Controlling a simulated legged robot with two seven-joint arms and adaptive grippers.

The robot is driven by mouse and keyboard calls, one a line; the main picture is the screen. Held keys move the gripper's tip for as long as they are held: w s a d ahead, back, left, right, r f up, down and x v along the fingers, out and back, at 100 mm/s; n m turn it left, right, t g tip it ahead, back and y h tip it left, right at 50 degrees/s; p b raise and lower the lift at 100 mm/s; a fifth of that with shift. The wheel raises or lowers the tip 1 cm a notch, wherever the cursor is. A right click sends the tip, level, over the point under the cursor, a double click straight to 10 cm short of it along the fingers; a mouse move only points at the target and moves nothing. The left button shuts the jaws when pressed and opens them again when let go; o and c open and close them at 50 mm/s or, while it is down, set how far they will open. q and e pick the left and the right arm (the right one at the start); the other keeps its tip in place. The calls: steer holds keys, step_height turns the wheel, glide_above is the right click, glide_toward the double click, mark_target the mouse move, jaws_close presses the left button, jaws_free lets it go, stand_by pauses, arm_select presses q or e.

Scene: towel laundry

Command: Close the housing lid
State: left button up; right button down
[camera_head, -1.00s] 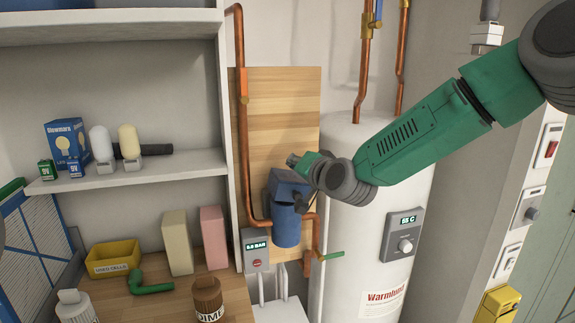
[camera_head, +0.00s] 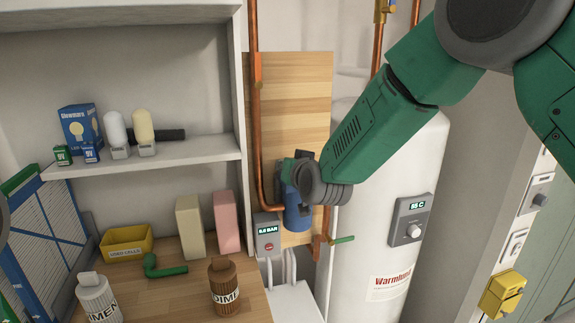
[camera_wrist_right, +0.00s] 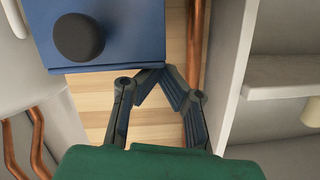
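The blue housing (camera_head: 294,216) is fixed to the wooden board in front of the copper pipe. In the head view my right wrist covers its upper part, so the lid's angle cannot be told there. In the right wrist view a flat blue part (camera_wrist_right: 120,38), which looks like the lid, fills the upper left and carries a round black knob (camera_wrist_right: 79,37). My right gripper (camera_wrist_right: 160,73) is just below its lower right edge, with the fingertips drawn together and nothing seen between them. Contact with the blue part cannot be told.
The wooden board (camera_head: 305,85) and copper pipe (camera_head: 257,130) are close behind the gripper. The white water heater (camera_head: 375,200) stands right of the housing. The shelf unit (camera_head: 170,155) is to the left. A pressure box (camera_head: 268,235) sits below left of the housing.

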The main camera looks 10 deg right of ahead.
steer(key=shift+s+a+f, duration=0.1)
steer(key=shift+a+f, duration=0.15)
steer(key=shift+a, duration=0.05)
